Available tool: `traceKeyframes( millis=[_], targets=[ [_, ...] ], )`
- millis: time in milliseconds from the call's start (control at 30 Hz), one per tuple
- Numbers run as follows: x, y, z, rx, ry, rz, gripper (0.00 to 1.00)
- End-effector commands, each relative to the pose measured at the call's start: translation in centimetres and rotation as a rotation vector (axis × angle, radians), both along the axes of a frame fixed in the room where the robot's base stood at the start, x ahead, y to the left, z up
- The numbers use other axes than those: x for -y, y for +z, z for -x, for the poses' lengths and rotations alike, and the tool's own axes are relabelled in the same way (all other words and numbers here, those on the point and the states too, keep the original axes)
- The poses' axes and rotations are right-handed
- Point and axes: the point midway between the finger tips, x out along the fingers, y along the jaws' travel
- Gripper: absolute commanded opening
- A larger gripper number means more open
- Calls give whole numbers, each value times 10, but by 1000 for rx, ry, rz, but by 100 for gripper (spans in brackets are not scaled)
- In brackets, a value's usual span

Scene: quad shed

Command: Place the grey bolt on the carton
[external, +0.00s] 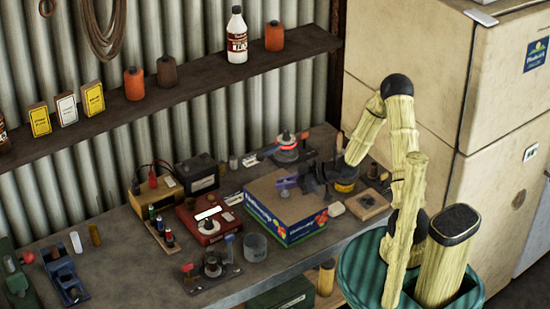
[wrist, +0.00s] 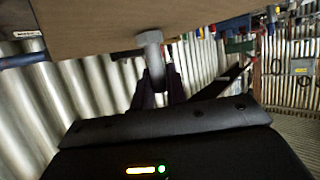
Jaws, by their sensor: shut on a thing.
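The carton (external: 283,209) stands on the workbench, with a plain brown top and printed blue and green sides. My gripper (external: 287,183) reaches in from the right, low over the carton's top. In the wrist view my gripper (wrist: 157,85) is shut on the grey bolt (wrist: 153,52), whose wider head points away from the fingers. A flat brown surface (wrist: 90,25), which looks like the carton's top, lies close to the bolt head. I cannot tell whether the bolt touches it.
A red box (external: 200,222) and a grey cup (external: 254,246) stand left of the carton. A battery (external: 197,174) and a round device with a red band (external: 287,148) stand behind. A wooden block (external: 367,204) lies to the right.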

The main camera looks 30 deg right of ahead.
Motion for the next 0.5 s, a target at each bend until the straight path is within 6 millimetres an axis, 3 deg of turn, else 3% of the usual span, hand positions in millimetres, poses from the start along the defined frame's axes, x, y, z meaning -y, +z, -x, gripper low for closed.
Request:
traceKeyframes(
  millis=[300, 333, 400, 500],
  targets=[
    [0, -4, 0, 1, 0, -1, 0],
    [0, -2, 0, 0, -1, 0, 20],
    [0, -2, 0, 0, -1, 0, 34],
    [0, -2, 0, 0, -1, 0, 36]
  ],
)
